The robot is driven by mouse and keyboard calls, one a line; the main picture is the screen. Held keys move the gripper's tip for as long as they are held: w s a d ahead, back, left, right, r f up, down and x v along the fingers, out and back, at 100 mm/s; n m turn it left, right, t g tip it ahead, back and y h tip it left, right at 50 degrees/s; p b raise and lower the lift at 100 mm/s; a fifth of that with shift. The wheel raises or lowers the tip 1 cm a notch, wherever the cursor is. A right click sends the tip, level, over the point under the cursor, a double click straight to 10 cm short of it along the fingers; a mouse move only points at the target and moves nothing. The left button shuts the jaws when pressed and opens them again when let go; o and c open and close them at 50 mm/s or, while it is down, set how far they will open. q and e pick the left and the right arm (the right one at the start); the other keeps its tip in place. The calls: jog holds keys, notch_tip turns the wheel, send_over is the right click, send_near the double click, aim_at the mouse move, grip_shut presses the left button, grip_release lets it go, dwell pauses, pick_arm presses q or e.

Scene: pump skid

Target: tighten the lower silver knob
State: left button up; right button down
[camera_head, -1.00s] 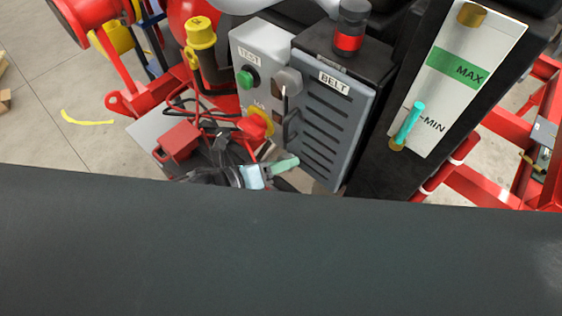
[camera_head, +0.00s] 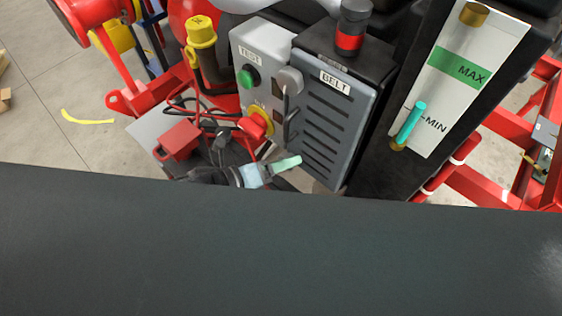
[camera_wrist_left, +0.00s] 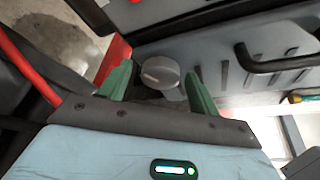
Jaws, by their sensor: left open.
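The lower silver knob (camera_wrist_left: 160,73) is round and grey with a slot-like mark. It sits on the grey cover in the left wrist view, and I do not make it out in the head view. My left gripper (camera_head: 286,164) is by the low end of the BELT cover (camera_head: 325,120). In the left wrist view its green fingers (camera_wrist_left: 158,84) are open, one on each side of the knob. I cannot tell whether they touch it. Another silver knob (camera_head: 290,79) is higher on the cover's left edge. My right gripper is not in view.
A black handle (camera_wrist_left: 268,60) stands out from the cover, right of the knob. A TEST box (camera_head: 258,60) with a green button and a red-and-yellow switch (camera_head: 256,125) is left of the cover. Loose cables (camera_head: 200,110) and a red block (camera_head: 177,140) are nearby.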

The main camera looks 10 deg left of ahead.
pick_arm(q)
jog(key=v, duration=0.6)
jog(key=shift+s+a+f, duration=0.15)
jog(key=shift+s+a, duration=0.05)
jog(key=shift+s+a+r+b, duration=0.3)
jog(key=shift+s+a, duration=0.05)
jog(key=shift+a, duration=0.15)
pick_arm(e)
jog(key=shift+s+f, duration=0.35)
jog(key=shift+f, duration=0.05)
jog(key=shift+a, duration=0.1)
